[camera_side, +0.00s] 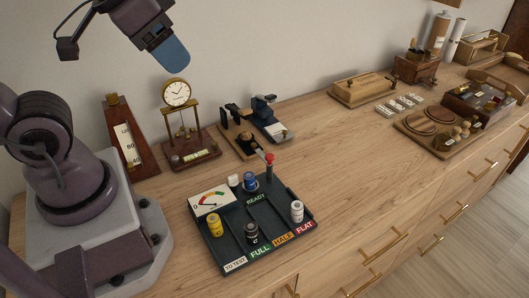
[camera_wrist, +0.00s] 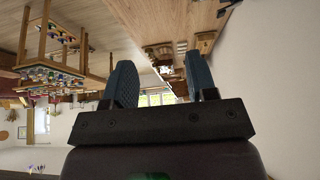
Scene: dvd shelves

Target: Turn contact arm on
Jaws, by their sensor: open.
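A dark battery tester tray (camera_side: 273,222) sits on the wooden counter, with a gauge (camera_side: 211,201) at its left. A contact arm with a red knob (camera_side: 269,158) stands on a dark post at the tray's back edge; its exact position is hard to tell. Yellow (camera_side: 214,225), black (camera_side: 251,233), blue (camera_side: 250,181) and white (camera_side: 297,211) batteries stand in the tray. My gripper (camera_side: 171,56) is high above the counter, left of and well away from the tray. In the wrist view my gripper (camera_wrist: 162,80) has its blue fingers apart with nothing between them.
A clock (camera_side: 177,95) on a wooden stand, a metronome (camera_side: 130,140) and a small wood-based device (camera_side: 245,140) stand behind the tray. A wooden box (camera_side: 362,89) and small white pieces (camera_side: 399,104) lie farther right. The counter right of the tray is clear.

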